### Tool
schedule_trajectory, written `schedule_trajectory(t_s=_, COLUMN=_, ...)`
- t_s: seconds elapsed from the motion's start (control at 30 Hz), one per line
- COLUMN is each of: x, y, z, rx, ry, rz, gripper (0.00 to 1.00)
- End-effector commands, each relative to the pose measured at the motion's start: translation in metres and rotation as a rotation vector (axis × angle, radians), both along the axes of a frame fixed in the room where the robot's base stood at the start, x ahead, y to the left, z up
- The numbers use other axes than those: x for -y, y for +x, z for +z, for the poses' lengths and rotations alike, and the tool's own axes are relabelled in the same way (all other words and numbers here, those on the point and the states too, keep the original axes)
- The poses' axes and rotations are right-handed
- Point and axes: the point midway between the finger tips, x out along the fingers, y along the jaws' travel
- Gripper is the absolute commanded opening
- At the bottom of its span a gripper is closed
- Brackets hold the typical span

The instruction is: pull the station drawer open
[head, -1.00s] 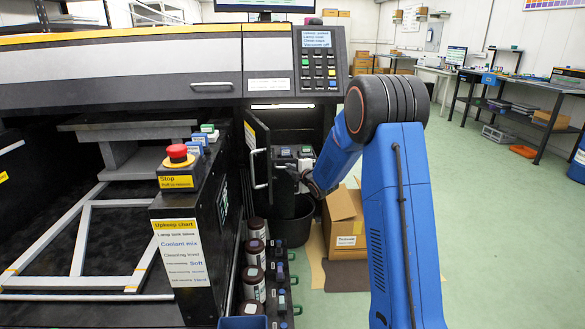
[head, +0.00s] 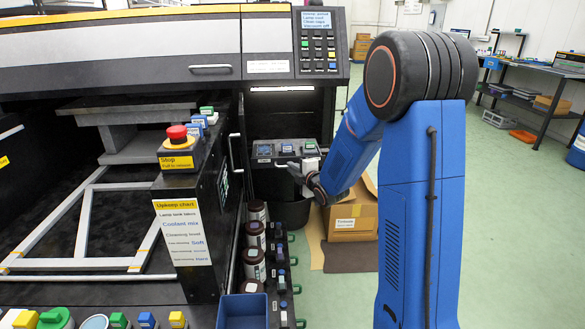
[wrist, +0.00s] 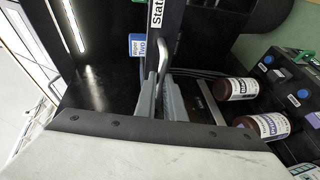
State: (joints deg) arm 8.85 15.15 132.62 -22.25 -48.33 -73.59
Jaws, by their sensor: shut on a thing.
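The station drawer (head: 272,178) is a dark unit in the bay under the lit strip, with several labelled slots on its top. In the wrist view its black front carries a white label starting "Stati" (wrist: 157,14) and a curved metal handle (wrist: 170,43). My gripper (wrist: 160,80) is shut on this handle, one grey finger on each side. In the head view my gripper (head: 306,178) is at the drawer's front right, and the fingertips are hard to make out. How far the drawer stands out cannot be told.
An open door (head: 234,165), seen nearly edge-on, stands left of the drawer. A cardboard box (head: 352,215) is behind my arm. A blue bin (head: 243,311) is at the front.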

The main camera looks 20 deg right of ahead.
Motion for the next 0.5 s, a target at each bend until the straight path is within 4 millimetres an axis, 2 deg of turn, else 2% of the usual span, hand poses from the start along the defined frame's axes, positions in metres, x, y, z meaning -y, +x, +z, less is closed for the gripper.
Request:
schedule_trajectory(t_s=0.23, x=-0.0004, y=-0.0001, z=-0.0011, rx=-0.002, ry=0.0, rz=0.001, gripper=0.0)
schedule_trajectory(t_s=0.27, x=-0.0004, y=-0.0001, z=-0.0011, rx=-0.002, ry=0.0, rz=0.001, gripper=0.16)
schedule_trajectory(t_s=0.3, x=-0.0004, y=0.0, z=-0.0011, rx=-0.002, ry=0.0, rz=0.001, gripper=0.26)
schedule_trajectory(t_s=0.5, x=-0.0002, y=0.0002, z=-0.0005, rx=-0.001, ry=0.0, rz=0.001, gripper=0.28)
